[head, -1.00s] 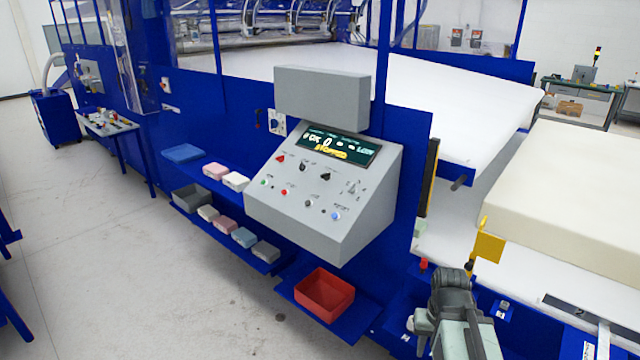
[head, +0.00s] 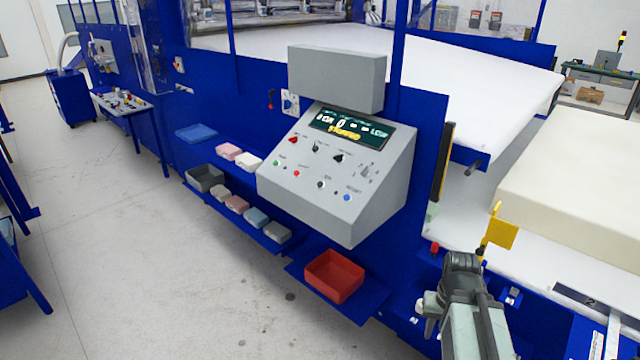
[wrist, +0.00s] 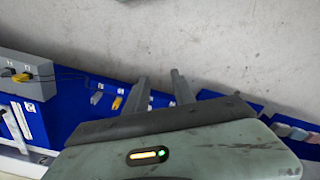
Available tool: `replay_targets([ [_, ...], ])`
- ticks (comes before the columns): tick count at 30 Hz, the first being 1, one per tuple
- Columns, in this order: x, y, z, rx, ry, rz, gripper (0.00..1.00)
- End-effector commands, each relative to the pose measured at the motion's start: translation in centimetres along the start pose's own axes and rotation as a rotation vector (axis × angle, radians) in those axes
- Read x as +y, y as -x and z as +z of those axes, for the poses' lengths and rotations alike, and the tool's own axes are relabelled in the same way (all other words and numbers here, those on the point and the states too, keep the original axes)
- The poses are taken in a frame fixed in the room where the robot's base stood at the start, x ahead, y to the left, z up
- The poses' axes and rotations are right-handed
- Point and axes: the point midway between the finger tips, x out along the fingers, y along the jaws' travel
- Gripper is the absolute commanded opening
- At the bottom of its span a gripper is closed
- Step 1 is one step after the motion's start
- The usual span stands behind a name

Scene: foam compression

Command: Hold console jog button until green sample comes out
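The grey console (head: 345,225) stands in the middle of the head view, with a sloped panel of small buttons and knobs. Its dark display (head: 348,131) has a yellow line that seems to read "STOPPED". A green button (head: 277,163), a red button (head: 296,173), a black control (head: 320,184) and a blue button (head: 346,197) sit along the lower panel; their labels are too small to read surely. My gripper's two fingers (wrist: 160,90) are apart and empty in the wrist view, above floor and blue shelving, away from the console.
Several foam blocks (head: 237,204) lie on blue shelves left of the console. A red bin (head: 334,276) sits on a low blue shelf below it. A large cream foam block (head: 575,175) lies on the right. Open floor (head: 150,260) is at left.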

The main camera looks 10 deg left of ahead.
Motion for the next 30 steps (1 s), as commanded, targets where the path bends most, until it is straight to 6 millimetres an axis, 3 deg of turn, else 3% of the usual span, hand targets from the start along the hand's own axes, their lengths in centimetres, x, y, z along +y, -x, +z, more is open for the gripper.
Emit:
replay_targets([
  [7,0.00,0.00,0.00,0.000,0.000,0.000,0.31],
  [10,0.00,0.00,0.00,0.000,0.000,0.000,0.03],
  [11,0.00,0.00,0.00,0.000,0.000,0.000,0.00],
  [30,0.00,0.00,0.00,0.000,0.000,0.000,0.00],
])
